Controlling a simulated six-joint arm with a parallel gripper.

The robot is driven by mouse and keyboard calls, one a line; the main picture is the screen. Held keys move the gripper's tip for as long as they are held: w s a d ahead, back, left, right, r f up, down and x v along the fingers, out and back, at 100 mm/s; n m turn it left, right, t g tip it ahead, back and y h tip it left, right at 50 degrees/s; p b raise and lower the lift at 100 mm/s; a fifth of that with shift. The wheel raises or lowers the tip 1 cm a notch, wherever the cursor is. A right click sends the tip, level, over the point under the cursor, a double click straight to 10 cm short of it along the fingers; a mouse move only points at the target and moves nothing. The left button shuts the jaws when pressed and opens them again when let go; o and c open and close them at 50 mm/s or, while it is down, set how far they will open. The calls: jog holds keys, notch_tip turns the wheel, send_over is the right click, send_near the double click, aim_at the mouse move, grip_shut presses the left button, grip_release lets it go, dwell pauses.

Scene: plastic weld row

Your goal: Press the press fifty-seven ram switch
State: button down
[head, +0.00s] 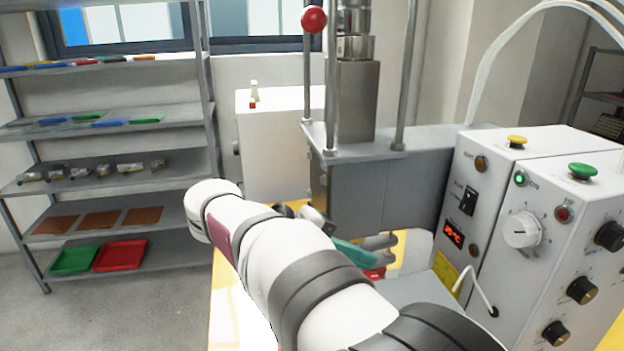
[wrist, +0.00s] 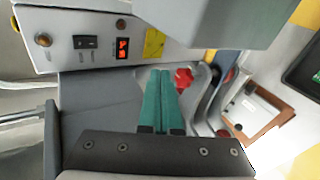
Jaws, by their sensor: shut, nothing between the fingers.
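The press (head: 365,175) stands in the middle of the head view, with its grey ram housing above the work area. A white control box (head: 455,225) beside it carries a black rocker switch (head: 468,201), an amber lamp and a red digital display (head: 453,233). Its lettering is too small to read, so I cannot tell which press it is. The wrist view also shows the rocker switch (wrist: 86,42) at upper left. My gripper (wrist: 160,75) has teal fingers, shut and empty, below the box's yellow label and apart from the switch. In the head view, my arm partly hides the gripper (head: 358,254).
A red part (wrist: 184,77) lies by the fingertips. A second box (head: 550,230) with knobs and a green button stands to the right. A grey press part (wrist: 225,15) overhangs the wrist view's top. A brown tray (wrist: 268,128) lies right. Shelves (head: 110,120) stand far left.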

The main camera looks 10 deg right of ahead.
aim_at(463, 210)
jog(key=w+d+r+m+g+h, duration=0.1)
jog(key=w+d+r+m+h, duration=0.1)
jog(key=r+h, duration=0.3)
jog(key=shift+w+d+r, duration=0.15)
jog(key=shift+w+r, duration=0.25)
jog(key=shift+w, duration=0.1)
jog(key=shift+d, duration=0.1)
jog(key=d, duration=0.4)
jog(key=d+f, duration=0.1)
jog(key=d, duration=0.8)
jog(key=shift+d+f, duration=0.35)
jog(key=shift+f, duration=0.05)
jog(key=shift+d, duration=0.2)
jog(key=a, duration=0.4)
jog(key=a+f, duration=0.1)
jog(key=a, duration=0.4)
jog(key=a+f, duration=0.1)
jog(key=a, duration=0.4)
jog(key=shift+r, duration=0.1)
